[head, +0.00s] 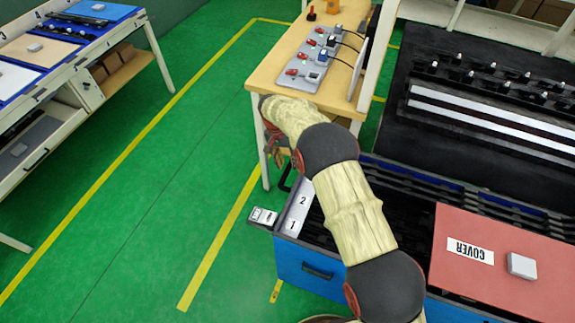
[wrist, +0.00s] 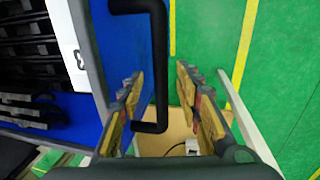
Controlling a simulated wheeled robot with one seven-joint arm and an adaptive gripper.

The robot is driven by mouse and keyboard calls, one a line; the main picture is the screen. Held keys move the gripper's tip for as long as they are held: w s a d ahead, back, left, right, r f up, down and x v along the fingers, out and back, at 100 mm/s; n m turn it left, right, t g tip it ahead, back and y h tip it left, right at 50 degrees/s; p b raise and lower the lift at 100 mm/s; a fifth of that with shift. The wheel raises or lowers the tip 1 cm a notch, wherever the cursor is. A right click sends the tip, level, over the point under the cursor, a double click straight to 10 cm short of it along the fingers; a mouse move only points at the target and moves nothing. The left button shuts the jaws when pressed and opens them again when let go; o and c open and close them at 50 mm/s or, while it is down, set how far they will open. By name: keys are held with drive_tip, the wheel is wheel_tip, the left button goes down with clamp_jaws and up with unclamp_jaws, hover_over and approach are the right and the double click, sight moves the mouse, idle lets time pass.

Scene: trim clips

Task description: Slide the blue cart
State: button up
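The blue cart (head: 305,264) stands at the lower right in the head view, with dark racks inside and a strip marked 1 and 2 at its left end. Its blue side and black handle (wrist: 160,60) show in the wrist view. The end handle (head: 286,180) is partly seen below my gripper (head: 275,152) in the head view. My gripper in the wrist view (wrist: 158,82) is open, with the handle's bar between its two fingers. I cannot tell whether a finger touches the bar. My arm hides part of the cart in the head view.
A red cover (head: 490,259) with a small white box (head: 522,265) lies on the cart. A wooden table (head: 264,82) with a switch panel stands beyond my gripper. A black fixture (head: 430,127) stands behind the cart. A shelf unit (head: 70,60) is at left. Green floor between is clear.

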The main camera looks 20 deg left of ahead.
wheel_tip(320, 180, up, 10)
drive_tip(key=a, duration=0.2)
idle(0.6)
